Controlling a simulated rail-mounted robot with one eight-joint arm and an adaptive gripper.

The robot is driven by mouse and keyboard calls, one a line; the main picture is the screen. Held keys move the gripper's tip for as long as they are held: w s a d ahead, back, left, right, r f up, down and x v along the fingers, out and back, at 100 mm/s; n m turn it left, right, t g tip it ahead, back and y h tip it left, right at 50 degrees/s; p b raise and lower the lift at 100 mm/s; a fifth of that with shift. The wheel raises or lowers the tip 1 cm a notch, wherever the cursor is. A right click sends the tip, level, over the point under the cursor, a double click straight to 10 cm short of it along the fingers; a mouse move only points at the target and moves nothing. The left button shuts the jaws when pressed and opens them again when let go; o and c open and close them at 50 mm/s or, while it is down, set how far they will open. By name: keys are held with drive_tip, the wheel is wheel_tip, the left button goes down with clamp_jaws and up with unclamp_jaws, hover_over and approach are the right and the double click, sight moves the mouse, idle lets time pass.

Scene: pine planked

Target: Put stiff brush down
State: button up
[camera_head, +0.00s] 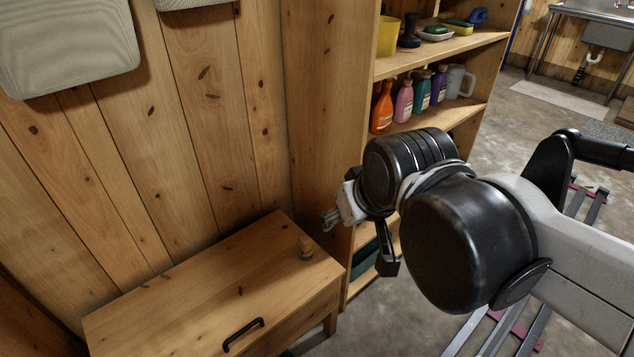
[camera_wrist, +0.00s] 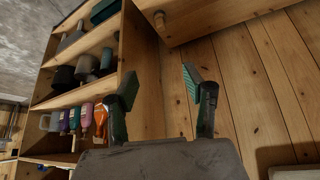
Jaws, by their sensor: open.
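My gripper (camera_wrist: 160,86) is open and empty, its two dark fingers with green pads spread apart in the wrist view. In the head view, my gripper (camera_head: 358,241) is beside the right end of the low wooden cabinet (camera_head: 190,290), in front of the shelf unit. A small upright wooden object (camera_head: 305,247) stands on the cabinet top near its right corner. It also shows in the wrist view (camera_wrist: 159,19), apart from my fingers. It may be the stiff brush; bristles cannot be made out.
The shelf unit (camera_head: 330,120) stands right of the cabinet, holding coloured bottles (camera_head: 403,103), a clear jug (camera_head: 459,81) and a yellow container (camera_head: 388,37). A grey cushion-like panel (camera_head: 70,45) is on the plank wall. Most of the cabinet top is bare.

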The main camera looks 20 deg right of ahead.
drive_tip(key=shift+s+f+t, duration=0.15)
drive_tip(key=shift+s+t, duration=0.15)
drive_tip(key=shift+s, duration=0.65)
wheel_tip(320, 180, up, 10)
drive_tip(key=p, duration=1)
drive_tip(key=shift+o, duration=0.8)
